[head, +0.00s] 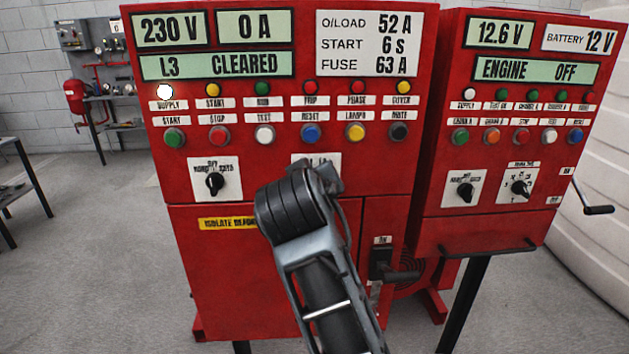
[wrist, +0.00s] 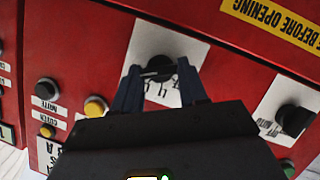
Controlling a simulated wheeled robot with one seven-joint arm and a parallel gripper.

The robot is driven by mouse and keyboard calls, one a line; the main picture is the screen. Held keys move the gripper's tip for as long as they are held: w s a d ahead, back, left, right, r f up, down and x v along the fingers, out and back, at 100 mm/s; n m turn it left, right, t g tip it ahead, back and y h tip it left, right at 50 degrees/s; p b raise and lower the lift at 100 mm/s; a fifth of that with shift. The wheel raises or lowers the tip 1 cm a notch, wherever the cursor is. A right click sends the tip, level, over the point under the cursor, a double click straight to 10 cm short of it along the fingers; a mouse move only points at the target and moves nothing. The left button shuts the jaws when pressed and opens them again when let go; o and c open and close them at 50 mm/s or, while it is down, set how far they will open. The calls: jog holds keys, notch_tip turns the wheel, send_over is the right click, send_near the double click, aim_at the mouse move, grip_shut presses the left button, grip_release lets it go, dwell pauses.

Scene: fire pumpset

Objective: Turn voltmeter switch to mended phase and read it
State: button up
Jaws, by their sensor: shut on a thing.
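The voltmeter switch (wrist: 158,64) is a round black knob on a white plate (wrist: 143,42) with dark position marks. My gripper (wrist: 160,76) has its two fingers on either side of the knob and is shut on it. In the head view my gripper (head: 320,178) covers the knob, and only the top of its white plate (head: 316,159) shows. The pointer's exact position is hard to read. The voltage display (head: 170,30) on the red panel reads 230 V. The message display (head: 217,66) reads L3 CLEARED.
The ammeter display (head: 255,25) reads 0 A. A second black selector (head: 215,183) sits left of my gripper. Coloured buttons line the panel above. A handle (head: 403,276) sticks out below right. A second red cabinet (head: 500,225) stands at right, its display reading ENGINE OFF.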

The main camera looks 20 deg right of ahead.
jog(key=shift+d+m+y, duration=0.1)
jog(key=shift+m+y, duration=0.2)
jog(key=shift+m, duration=0.1)
jog(key=shift+f, duration=0.1)
jog(key=o, duration=1.1)
jog(key=shift+c, duration=0.2)
jog(key=v, duration=0.8)
jog(key=shift+f, duration=0.1)
